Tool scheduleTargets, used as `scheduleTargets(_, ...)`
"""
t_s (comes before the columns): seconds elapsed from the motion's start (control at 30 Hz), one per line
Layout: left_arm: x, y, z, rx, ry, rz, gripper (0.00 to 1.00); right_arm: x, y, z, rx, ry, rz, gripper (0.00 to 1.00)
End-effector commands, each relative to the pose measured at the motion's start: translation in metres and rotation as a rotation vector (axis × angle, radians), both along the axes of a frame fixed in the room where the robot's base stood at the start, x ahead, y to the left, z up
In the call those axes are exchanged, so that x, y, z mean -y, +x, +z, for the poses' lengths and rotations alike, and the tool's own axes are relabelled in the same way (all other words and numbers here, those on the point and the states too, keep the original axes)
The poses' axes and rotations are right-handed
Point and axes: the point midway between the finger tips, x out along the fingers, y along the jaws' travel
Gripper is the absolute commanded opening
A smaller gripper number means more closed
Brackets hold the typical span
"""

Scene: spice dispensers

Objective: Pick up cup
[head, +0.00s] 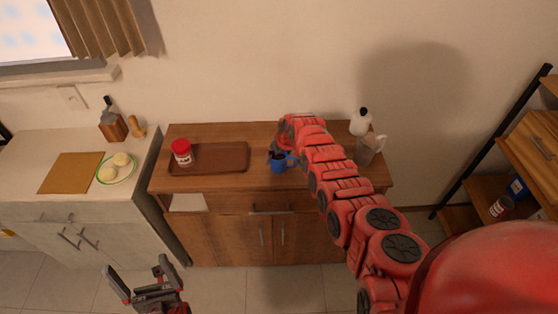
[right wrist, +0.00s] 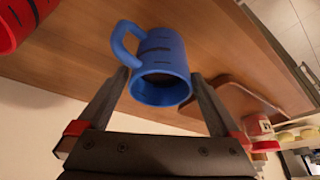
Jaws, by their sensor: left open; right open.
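The blue cup (head: 278,164) stands on the wooden cabinet, right of the brown tray, partly hidden by my right gripper (head: 276,154). In the right wrist view the cup (right wrist: 165,52) has dark marks, and its handle points to the upper left. My right gripper (right wrist: 163,88) is open there, with one finger on each side of the cup, the left one near the handle. I cannot tell whether either finger touches it. My left gripper (head: 148,285) is open and empty, low in front of the cabinets.
On the cabinet (head: 215,131) are a brown tray (head: 225,157), a red-lidded jar (head: 182,152), a white bottle (head: 360,123) and a clear pitcher (head: 368,150). A red rounded thing (right wrist: 22,22) is near the cup's handle side. A shelf (head: 530,140) stands right.

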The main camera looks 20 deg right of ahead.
Motion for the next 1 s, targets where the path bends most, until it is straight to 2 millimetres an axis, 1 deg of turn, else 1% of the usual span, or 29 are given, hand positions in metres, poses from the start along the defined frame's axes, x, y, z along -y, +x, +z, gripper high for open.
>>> scheduleTargets(0.23,0.0,0.0,0.0,0.0,0.0,0.0,1.0,0.0,-0.0003,-0.0008,-0.001,0.0,-0.001,1.0)
scheduleTargets(0.37,0.0,0.0,0.0,0.0,0.0,0.0,1.0,0.0,-0.0004,-0.0009,-0.001,0.001,-0.001,0.77)
scheduleTargets(0.4,0.0,-0.0001,0.0,0.0,0.0,0.0,1.0,0.0,-0.0004,-0.0008,-0.001,0.001,-0.001,0.69)
scheduleTargets(0.47,0.0,0.0,0.0001,0.0,0.0,0.0,1.0,0.0,-0.0005,-0.001,-0.002,0.001,-0.001,0.59)
scheduleTargets(0.5,0.0,0.0,0.0,0.0,0.0,0.0,1.0,0.0,-0.0005,-0.0009,-0.002,0.001,-0.001,0.51)
scheduleTargets(0.57,0.0,0.0,0.0,0.0,0.0,0.0,1.0,0.0,-0.0006,-0.001,-0.002,0.001,-0.001,0.41)
scheduleTargets(0.6,0.0,-0.0001,0.0,0.0,0.0,0.0,1.0,0.0,-0.0007,-0.001,-0.002,0.001,-0.001,0.33)
scheduleTargets(0.67,0.0,0.0,0.0,0.0,0.0,0.0,1.0,0.0,-0.0007,-0.001,-0.002,0.001,-0.001,0.23)
scheduleTargets(0.7,0.0,0.0,0.0,0.0,0.0,0.0,1.0,0.0001,-0.0007,-0.0012,-0.002,0.001,-0.001,0.15)
scheduleTargets(0.77,0.0,0.0,0.0,0.0,0.0,0.0,1.0,0.0001,-0.0007,-0.0012,-0.002,0.001,-0.001,0.05)
scheduleTargets(0.8,0.0,0.0,0.0001,0.0,0.0,0.0,1.0,0.0,-0.0006,-0.0008,-0.002,0.001,-0.001,0.03)
scheduleTargets(1.0,0.0,0.0,0.0,0.0,0.0,0.0,1.0,0.0001,-0.0007,-0.0011,-0.002,0.001,-0.001,0.03)
